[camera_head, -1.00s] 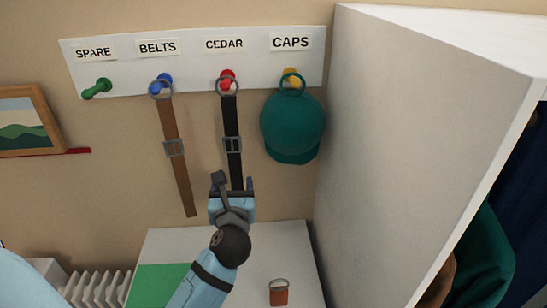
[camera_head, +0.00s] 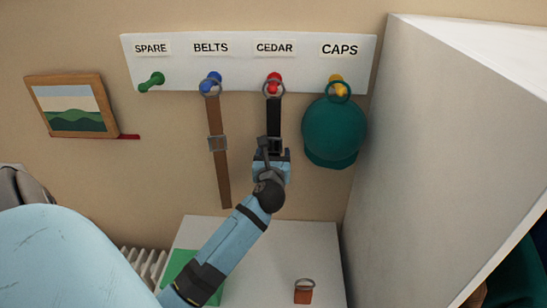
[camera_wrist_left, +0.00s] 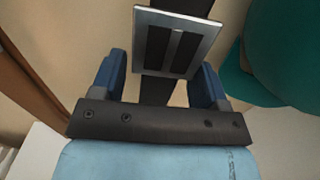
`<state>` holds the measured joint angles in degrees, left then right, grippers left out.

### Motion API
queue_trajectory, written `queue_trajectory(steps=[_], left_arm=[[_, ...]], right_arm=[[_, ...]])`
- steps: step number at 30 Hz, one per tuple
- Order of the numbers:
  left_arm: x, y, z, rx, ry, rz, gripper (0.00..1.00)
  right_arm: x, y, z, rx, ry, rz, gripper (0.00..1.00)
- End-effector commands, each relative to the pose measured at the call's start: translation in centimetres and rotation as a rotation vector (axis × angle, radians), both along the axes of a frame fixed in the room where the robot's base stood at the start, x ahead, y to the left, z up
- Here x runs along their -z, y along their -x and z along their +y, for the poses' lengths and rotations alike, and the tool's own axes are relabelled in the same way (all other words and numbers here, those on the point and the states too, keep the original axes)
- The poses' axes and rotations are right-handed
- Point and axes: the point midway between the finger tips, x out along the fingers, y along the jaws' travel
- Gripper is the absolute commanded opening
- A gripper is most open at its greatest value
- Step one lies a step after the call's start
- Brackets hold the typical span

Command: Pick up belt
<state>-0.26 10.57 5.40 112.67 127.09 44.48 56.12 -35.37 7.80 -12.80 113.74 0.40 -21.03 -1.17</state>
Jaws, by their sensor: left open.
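A black belt (camera_head: 273,117) hangs by its ring from the red peg (camera_head: 274,81) under the CEDAR label. A brown belt (camera_head: 216,120) hangs from the blue peg (camera_head: 211,83) under BELTS. My left gripper (camera_head: 271,152) is in front of the black belt at its buckle and hides the lower strap in the head view. In the left wrist view the gripper (camera_wrist_left: 165,88) is open, with a blue finger on each side of the black strap and the square metal buckle (camera_wrist_left: 177,42) just beyond. I cannot tell whether either finger touches the belt. My right gripper is not in view.
A teal cap (camera_head: 334,131) hangs from the yellow peg at right, close to the gripper. The green SPARE peg (camera_head: 152,82) is empty. A white wardrobe side (camera_head: 450,150) stands at right. A brown tag with a ring (camera_head: 304,292) lies on the white top below.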

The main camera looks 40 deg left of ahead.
Motion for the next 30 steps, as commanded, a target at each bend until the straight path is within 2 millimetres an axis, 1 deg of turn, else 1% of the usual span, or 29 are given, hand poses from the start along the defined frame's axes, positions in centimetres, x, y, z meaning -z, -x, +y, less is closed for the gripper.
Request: queue_trajectory(steps=[3,10,11,12,14,15,18,26,30], left_arm=[[-0.08,-0.79,0.68,-0.001,-0.001,0.0,0.68],[0.05,-0.89,0.75,0.0,0.0,0.0,0.68],[0.05,-0.89,0.75,0.0,0.0,0.0,0.64],[0.05,-0.88,0.74,0.0,0.0,0.0,0.54],[0.05,-0.88,0.74,0.0,0.0,0.0,0.41],[0.05,-0.87,0.73,0.0,0.0,0.0,0.31],[0.05,-0.87,0.73,0.0,0.0,0.0,0.1],[-0.04,-0.87,0.72,0.0,-0.001,-0.001,0.1],[-0.64,-0.88,0.73,0.0,-0.001,-0.002,0.1]], right_arm=[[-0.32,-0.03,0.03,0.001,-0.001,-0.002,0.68],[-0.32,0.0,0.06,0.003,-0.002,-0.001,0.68],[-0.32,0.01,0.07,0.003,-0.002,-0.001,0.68],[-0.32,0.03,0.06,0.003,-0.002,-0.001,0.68],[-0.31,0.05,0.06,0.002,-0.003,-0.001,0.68],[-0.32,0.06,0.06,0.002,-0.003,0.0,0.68],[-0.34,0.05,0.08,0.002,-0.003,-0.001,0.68],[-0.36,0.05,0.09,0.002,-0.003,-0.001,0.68],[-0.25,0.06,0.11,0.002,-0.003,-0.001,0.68]])
